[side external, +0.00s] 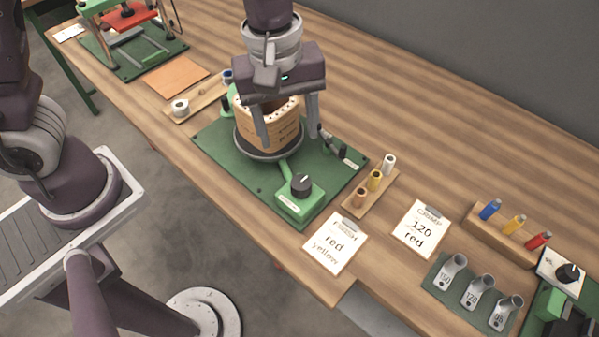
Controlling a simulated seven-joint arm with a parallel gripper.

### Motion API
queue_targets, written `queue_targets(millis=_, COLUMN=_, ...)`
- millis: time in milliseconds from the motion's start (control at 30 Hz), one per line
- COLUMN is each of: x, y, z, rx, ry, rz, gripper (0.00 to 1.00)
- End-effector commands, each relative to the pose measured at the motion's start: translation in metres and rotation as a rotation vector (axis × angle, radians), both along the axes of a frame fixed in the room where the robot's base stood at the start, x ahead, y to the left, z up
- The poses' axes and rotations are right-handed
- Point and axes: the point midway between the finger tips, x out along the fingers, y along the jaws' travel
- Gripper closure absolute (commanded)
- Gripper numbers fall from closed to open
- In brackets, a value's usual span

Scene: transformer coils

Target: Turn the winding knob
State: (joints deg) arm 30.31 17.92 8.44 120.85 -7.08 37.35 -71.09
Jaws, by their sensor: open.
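A dark round knob (302,184) with a pale pointer mark sits on a small green box at the front corner of a green machine plate (217,144). The box has a white label too small to read. A wooden slatted coil drum (279,128) stands on a dark round turntable behind the knob. My gripper (290,132) points down over the drum, with its open fingers spread at the drum's near face and right side. I cannot tell whether they touch it. The gripper is apart from the knob, up and to its left, and hides part of the drum.
A spool rack (371,194) stands right of the plate. Two clipboard cards (333,244) (421,230) lie nearby, reading red, yellow and 120 red. At right are numbered tubes (475,290), a coloured-tool block (483,225) and another dark knob (568,273). The table's back right is clear.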

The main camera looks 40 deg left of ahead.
Motion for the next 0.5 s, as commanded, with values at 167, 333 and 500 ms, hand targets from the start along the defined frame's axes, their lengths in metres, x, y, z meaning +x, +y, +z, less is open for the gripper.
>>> queue_targets(millis=167, x=0.004, y=-0.024, z=-0.050, rx=0.048, ry=0.059, rz=0.155, gripper=0.42)
queue_targets(millis=333, x=0.003, y=-0.025, z=-0.078, rx=0.054, ry=0.066, rz=0.176, gripper=0.42)
queue_targets(millis=500, x=0.003, y=-0.025, z=-0.110, rx=0.053, ry=0.067, rz=0.175, gripper=0.42)
